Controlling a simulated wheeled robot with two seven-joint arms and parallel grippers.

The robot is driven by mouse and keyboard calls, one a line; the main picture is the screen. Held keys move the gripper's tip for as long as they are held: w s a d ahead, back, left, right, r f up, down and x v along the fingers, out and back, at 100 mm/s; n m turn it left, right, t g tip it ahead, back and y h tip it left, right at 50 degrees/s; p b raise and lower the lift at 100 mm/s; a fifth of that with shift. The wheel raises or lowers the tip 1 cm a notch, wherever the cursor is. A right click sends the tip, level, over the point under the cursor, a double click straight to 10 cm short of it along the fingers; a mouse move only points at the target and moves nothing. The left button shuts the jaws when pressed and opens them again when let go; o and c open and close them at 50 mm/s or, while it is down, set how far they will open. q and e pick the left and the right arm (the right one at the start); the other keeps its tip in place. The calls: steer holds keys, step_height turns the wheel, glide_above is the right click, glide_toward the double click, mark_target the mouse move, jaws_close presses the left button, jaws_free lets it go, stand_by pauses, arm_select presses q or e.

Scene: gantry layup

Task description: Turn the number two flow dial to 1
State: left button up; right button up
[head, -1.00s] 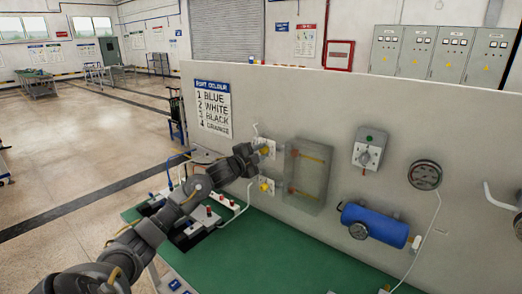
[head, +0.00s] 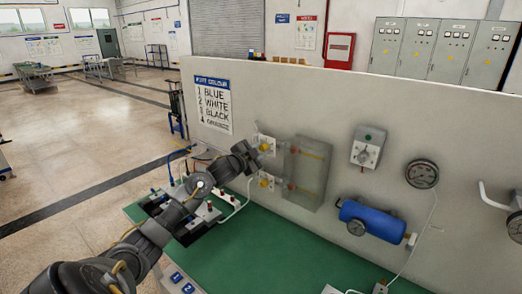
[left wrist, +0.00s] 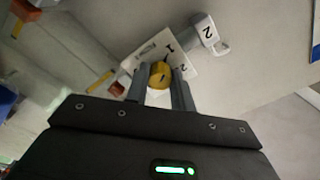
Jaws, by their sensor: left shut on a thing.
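Two yellow flow dials sit one above the other on the pale panel in the head view, the upper dial (head: 265,147) and the lower dial (head: 265,183). My left gripper (head: 255,153) is at the upper one and partly covers it. In the left wrist view the gripper (left wrist: 162,88) is shut on a yellow dial knob (left wrist: 160,74), one finger on each side. Behind it is a white plate (left wrist: 183,66) with a 1 and what looks like a 2. A white tag (left wrist: 207,32) marked 2 is beside the plate. The knob's pointer is unclear. My right gripper is not in view.
A clear box (head: 308,172) stands on the panel just right of the dials. Further right are a grey switch unit (head: 368,147), a blue cylinder (head: 372,222) and a gauge (head: 421,173). A green bench top (head: 255,255) lies below, with white blocks (head: 203,214) under my arm.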

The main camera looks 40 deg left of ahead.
arm_select(q)
steer(key=o, duration=1)
steer(key=shift+s, duration=0.1)
steer(key=shift+s+f+b, duration=0.2)
steer(key=shift+s+b, duration=0.1)
steer(key=shift+s, duration=0.1)
steer(key=s+b, duration=0.3)
steer(key=s, duration=0.7)
steer(key=shift+r, duration=0.2)
steer(key=shift+w+d, duration=0.1)
